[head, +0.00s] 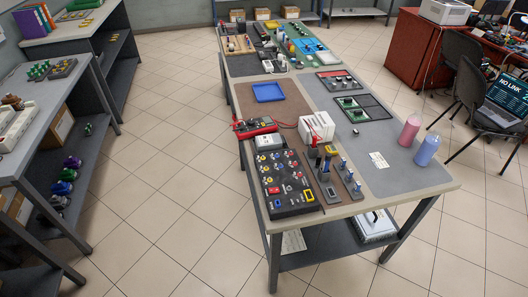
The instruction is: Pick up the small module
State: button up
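I cannot tell for certain which thing is the small module. A tiny dark piece (355,132) lies on the grey mat of the long workbench, just in front of a black tray (376,108). A green circuit board (348,102) lies in the left part of that tray. Another small dark-and-green piece (88,129) lies on the lower shelf of the left bench. All are too small to make out in detail. My gripper is not in view.
Tiled floor (165,130) between the benches is clear. Chairs stand at right.

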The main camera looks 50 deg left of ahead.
aim_at(272, 142)
jog(key=z, duration=0.05)
jog(key=k, duration=1.1)
jog(key=u, duration=2.5)
jog(key=i, duration=0.45)
jog(key=z, duration=0.15)
